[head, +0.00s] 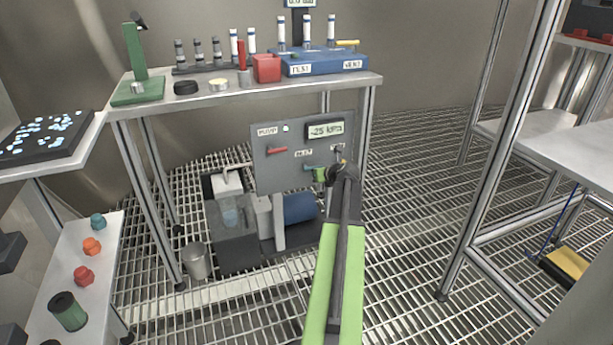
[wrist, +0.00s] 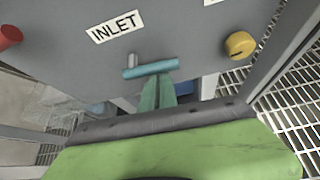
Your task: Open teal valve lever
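The teal valve lever (wrist: 150,69) lies nearly level across the grey pump panel, under the INLET label, in the wrist view. In the head view the teal lever (head: 309,167) shows small, just left of my gripper. My gripper (head: 320,173) is at the lower right of the panel.
The panel (head: 268,181) also bears a red lever (head: 277,149), a gauge reading -25 kPa (head: 325,129) and a yellow knob (wrist: 240,45). A workbench (head: 220,97) stands behind, with a blue rack (head: 325,67). Open grating floor lies to the right.

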